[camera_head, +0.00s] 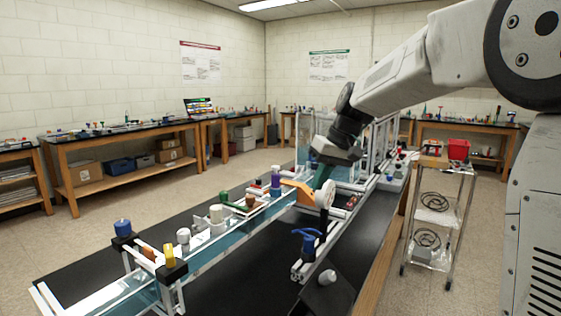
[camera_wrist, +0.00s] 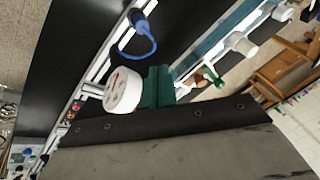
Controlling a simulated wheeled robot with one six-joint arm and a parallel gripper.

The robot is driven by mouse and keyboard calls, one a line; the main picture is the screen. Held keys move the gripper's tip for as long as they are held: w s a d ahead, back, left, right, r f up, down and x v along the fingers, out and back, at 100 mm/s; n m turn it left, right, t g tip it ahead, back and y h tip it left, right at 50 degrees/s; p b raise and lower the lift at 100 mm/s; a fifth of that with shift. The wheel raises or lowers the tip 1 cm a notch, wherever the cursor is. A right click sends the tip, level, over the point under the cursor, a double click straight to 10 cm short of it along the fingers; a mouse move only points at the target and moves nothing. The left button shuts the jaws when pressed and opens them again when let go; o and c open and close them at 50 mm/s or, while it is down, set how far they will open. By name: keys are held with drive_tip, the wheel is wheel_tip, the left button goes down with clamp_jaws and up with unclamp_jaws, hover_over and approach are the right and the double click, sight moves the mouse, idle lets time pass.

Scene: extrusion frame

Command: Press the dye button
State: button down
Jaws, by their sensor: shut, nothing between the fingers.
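No part is labelled legibly as the dye button, so I cannot tell which one it is. Small red round parts (camera_wrist: 75,107) sit beside the white rail in the wrist view, left of the gauge. A small red-and-black part (camera_head: 351,202) shows on the bench just right of the gauge in the head view. My gripper (camera_head: 321,176) has green fingers, pointing down over the frame beside the white dial gauge (camera_head: 325,195). In the wrist view my gripper (camera_wrist: 157,86) is shut and empty, and the gauge (camera_wrist: 123,91) is just left of the fingers.
A blue-handled valve (camera_head: 308,238) stands on the frame nearer the camera. Blue, white and yellow caps (camera_head: 170,252) and an orange part (camera_head: 298,190) line the clear channel on the left. A wire cart (camera_head: 438,215) stands right. The black benchtop has bare stretches.

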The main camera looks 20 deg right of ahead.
drive_tip(key=w+r+n+t+y, duration=0.1)
drive_tip(key=w+r+n+t, duration=0.1)
drive_tip(key=w+r, duration=0.3)
drive_tip(key=w+r+n+t+y, duration=0.1)
drive_tip(key=w+r+n, duration=0.3)
drive_tip(key=w, duration=0.8)
drive_tip(key=shift+d+r+n+t, duration=0.3)
drive_tip(key=shift+r+t, duration=0.3)
drive_tip(key=shift+r, duration=0.1)
drive_tip(key=shift+f, duration=0.1)
hover_over(273, 167)
drive_tip(key=s+d, duration=0.2)
wheel_tip(273, 167, down, 7)
drive_tip(key=shift+f, duration=1.95)
